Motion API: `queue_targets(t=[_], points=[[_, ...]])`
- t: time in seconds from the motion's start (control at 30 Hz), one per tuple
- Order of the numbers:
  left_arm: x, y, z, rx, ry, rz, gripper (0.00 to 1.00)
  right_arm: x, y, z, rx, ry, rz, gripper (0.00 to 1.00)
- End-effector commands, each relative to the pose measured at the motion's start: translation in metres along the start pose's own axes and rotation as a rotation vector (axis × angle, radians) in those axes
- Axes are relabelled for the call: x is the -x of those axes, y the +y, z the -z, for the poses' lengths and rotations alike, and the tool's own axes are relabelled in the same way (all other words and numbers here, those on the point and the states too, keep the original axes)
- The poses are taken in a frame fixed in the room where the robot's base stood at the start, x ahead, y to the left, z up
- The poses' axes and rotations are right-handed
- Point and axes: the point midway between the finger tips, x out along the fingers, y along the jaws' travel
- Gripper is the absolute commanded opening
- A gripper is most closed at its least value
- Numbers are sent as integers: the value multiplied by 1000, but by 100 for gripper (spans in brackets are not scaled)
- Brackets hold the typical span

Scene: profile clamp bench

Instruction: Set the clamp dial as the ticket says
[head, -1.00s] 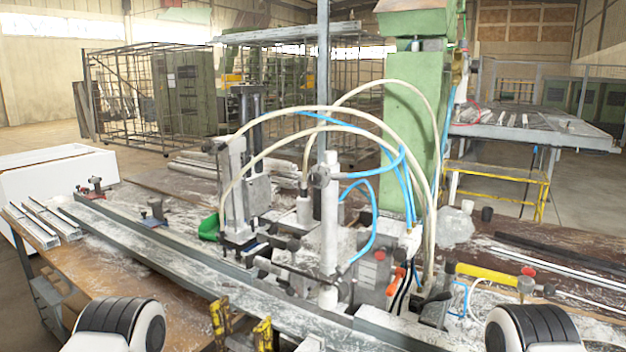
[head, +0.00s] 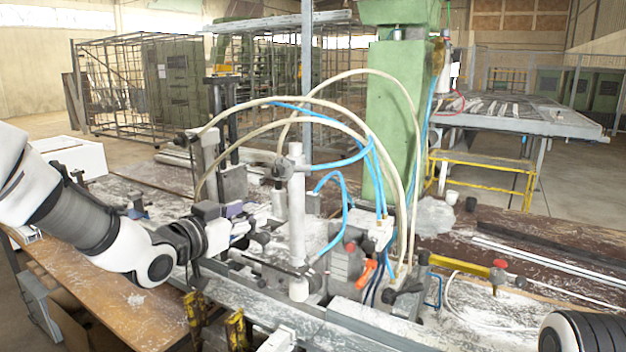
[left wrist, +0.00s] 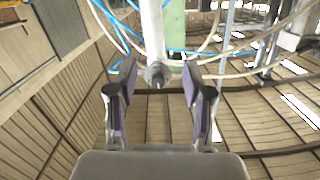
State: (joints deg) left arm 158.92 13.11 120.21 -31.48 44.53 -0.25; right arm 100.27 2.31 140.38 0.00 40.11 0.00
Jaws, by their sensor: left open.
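My left gripper (head: 243,213) is open and empty over the clamp bench, left of a white upright post (head: 297,225). In the left wrist view its two purple-lined fingers (left wrist: 159,97) stand apart. Between and beyond them is a round grey knob (left wrist: 157,74) on the post (left wrist: 152,30). A matching grey knob (head: 281,168) shows on the post's left side in the head view. I cannot tell whether it is the clamp dial, and I see no markings. No readable ticket shows. My right gripper is out of view.
Cream hoses (head: 345,78) and blue hoses (head: 348,158) arch around the post. A green column (head: 392,120) stands behind. An orange lever (head: 366,272) and a yellow bar (head: 458,266) lie to the right. Yellow clamps (head: 236,330) line the front.

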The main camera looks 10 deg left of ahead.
Motion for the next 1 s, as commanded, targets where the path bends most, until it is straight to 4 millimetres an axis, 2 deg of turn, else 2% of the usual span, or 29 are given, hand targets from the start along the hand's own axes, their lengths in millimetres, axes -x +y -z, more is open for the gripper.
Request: queue_targets(t=[0.03, 0.1, 0.17, 0.27, 0.5, 0.6, 0.87, 0.9, 0.97, 1.0], points=[[6, -4, 31, -28, 58, 0, 51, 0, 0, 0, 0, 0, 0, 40], [10, -7, 53, -52, 101, -1, 51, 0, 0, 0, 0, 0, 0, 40], [10, -8, 61, -60, 113, -2, 51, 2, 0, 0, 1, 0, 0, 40], [-2, -8, 64, -61, 112, -2, 51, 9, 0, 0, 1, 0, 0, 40], [-48, -8, 69, -60, 110, -2, 51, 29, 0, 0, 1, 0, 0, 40], [-60, -7, 69, -59, 110, -2, 51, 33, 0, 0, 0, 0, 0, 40], [-66, -7, 67, -56, 111, -1, 51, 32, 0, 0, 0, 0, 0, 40], [-66, -7, 67, -56, 111, -1, 47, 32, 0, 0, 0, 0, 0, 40], [-66, -7, 67, -56, 111, -1, 26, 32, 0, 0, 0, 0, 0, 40], [-66, -7, 67, -57, 111, -1, 12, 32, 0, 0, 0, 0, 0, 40]])
